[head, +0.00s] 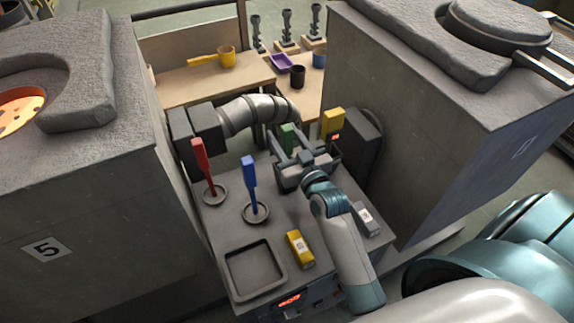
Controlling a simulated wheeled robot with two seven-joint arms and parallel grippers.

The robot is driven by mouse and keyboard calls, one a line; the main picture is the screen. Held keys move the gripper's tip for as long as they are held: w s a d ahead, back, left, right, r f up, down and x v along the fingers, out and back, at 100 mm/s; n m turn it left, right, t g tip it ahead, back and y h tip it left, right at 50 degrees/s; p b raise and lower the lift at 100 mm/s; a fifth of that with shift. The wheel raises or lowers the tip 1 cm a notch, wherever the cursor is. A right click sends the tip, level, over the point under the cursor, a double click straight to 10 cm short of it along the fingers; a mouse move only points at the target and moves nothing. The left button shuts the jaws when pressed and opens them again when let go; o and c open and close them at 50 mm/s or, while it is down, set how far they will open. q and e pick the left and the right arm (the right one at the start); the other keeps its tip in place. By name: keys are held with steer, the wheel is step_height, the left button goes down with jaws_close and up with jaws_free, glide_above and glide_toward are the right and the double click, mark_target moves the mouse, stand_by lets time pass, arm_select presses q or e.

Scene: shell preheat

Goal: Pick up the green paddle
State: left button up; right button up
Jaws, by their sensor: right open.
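The green paddle (287,133) stands on the grey bench between the two furnace blocks, with only its upper part showing. My right gripper (285,139) comes in from the front, its open fingers around or just before the green paddle. I cannot tell whether they touch it. The gripper hides the paddle's lower part and base. My left gripper is not in view.
A yellow block (300,249) and an empty square tray (284,274) are in front. Large furnaces (75,215) flank the bench.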

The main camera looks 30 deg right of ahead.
steer(key=shift+w+d, duration=0.1)
steer(key=shift+w, duration=1)
jaws_close()
